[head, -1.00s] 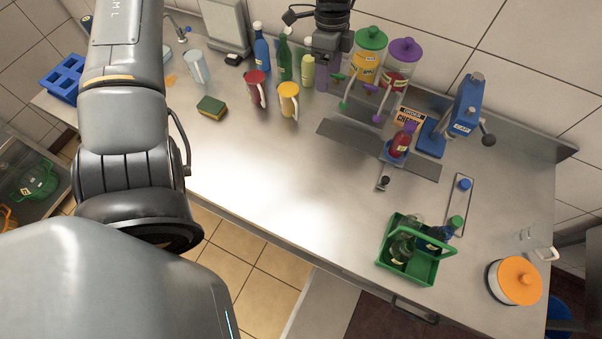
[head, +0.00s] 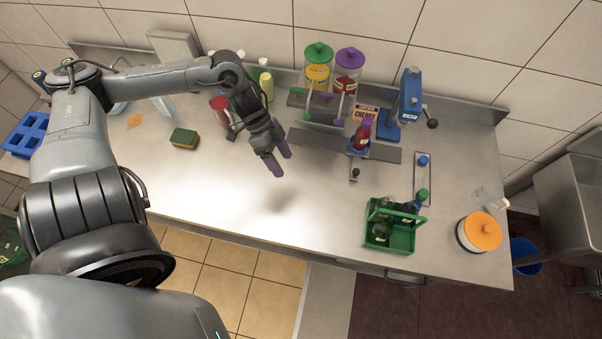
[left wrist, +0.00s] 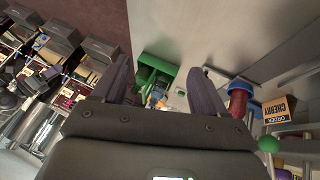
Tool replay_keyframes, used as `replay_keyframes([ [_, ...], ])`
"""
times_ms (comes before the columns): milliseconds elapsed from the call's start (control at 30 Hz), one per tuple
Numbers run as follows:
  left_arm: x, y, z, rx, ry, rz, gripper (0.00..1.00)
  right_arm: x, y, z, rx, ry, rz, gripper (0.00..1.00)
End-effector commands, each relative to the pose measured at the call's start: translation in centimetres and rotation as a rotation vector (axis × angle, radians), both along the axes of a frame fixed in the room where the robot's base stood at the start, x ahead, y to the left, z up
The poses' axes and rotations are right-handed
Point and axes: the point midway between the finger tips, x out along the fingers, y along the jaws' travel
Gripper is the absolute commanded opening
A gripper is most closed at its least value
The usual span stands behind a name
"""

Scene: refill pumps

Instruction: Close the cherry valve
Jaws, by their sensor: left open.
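The red-filled dispenser jar with the purple lid (head: 346,86) stands at the back beside a yellow-filled jar with a green lid (head: 318,72). A purple-knobbed lever (head: 338,121) is below the red jar and a green-knobbed lever (head: 307,116) below the yellow one; I cannot tell how far either valve is turned. My left gripper (head: 281,162) is open and empty above the counter, left of the bottle and apart from the levers. My right gripper is out of view.
An order card reading CHERRY (head: 367,114) stands behind the bottle. A blue capping press (head: 409,100) is to the right. A green caddy with bottles (head: 390,238) and an orange-lidded pot (head: 480,232) stand front right. The counter's middle is clear.

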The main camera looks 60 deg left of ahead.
Motion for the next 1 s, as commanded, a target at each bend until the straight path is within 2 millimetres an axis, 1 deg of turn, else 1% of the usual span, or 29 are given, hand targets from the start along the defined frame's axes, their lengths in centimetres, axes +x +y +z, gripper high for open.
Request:
replay_keyframes([
  [33,-0.3,-1.1,0.1,-0.021,-0.016,0.008,0.72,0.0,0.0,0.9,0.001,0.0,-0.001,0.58],
  [200,-0.5,-4.3,-0.7,-0.07,-0.082,0.039,0.72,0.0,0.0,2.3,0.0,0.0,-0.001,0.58],
  [400,-0.5,-7.6,-0.9,-0.108,-0.155,0.085,0.72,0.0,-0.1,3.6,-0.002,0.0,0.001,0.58],
  [500,-0.3,-8.8,-0.9,-0.116,-0.188,0.107,0.72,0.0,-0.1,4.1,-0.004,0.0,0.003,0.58],
  [700,-0.1,-10.4,-0.8,-0.125,-0.226,0.138,0.72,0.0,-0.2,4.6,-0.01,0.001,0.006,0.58],
  [1000,0.0,-11.0,-0.8,-0.126,-0.242,0.151,0.72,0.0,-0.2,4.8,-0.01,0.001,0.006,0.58],
])
